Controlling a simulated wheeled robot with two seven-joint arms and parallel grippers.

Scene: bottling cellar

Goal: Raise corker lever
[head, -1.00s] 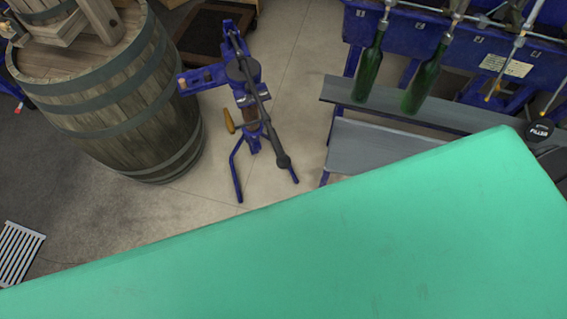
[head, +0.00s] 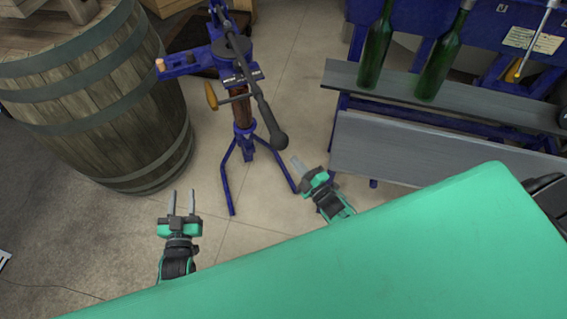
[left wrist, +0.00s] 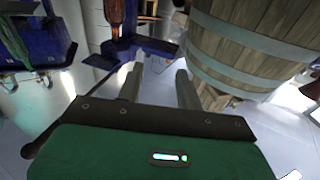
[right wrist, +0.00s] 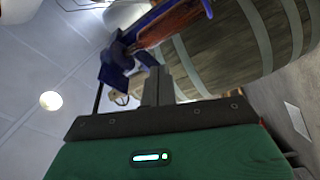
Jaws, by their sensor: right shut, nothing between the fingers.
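The blue floor corker (head: 243,128) stands on splayed legs in the upper middle of the head view. My right gripper (head: 297,162) is shut and empty, just below and right of the knob, with a small gap in the picture. My left gripper (head: 182,201) is open and empty, low and left of the corker legs.
A wooden barrel (head: 105,100) stands left of the corker. At right are a grey shelf (head: 340,75) with green bottles (head: 376,50) and a lower grey panel (head: 400,147). My green body covers the lower right. Bare floor (head: 250,190) lies between my grippers.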

